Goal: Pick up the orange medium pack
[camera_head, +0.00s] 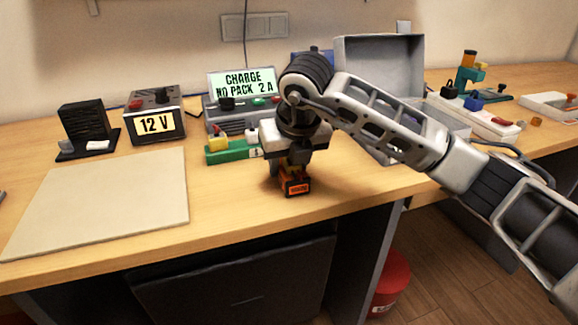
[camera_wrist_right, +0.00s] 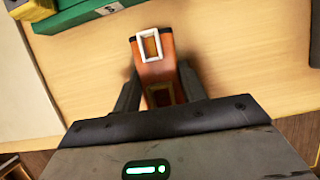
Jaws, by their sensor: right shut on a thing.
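The orange pack (camera_head: 297,188) is at the front middle of the wooden table in the head view, under my right gripper (camera_head: 291,174). In the right wrist view the pack (camera_wrist_right: 153,70) shows an orange body with a white frame-like connector at its far end. The fingers of my right gripper (camera_wrist_right: 158,90) are shut on its two sides. I cannot tell whether the pack touches the table or is slightly above it. My left gripper is in neither view.
A green pack (camera_head: 232,154) lies just behind left. The charger (camera_head: 240,84) reads "CHARGE NO PACK 2 A". A 12 V box (camera_head: 155,124) and a beige mat (camera_head: 100,200) are at left. An open grey case (camera_head: 380,62) stands behind my right arm. The table's front edge is close.

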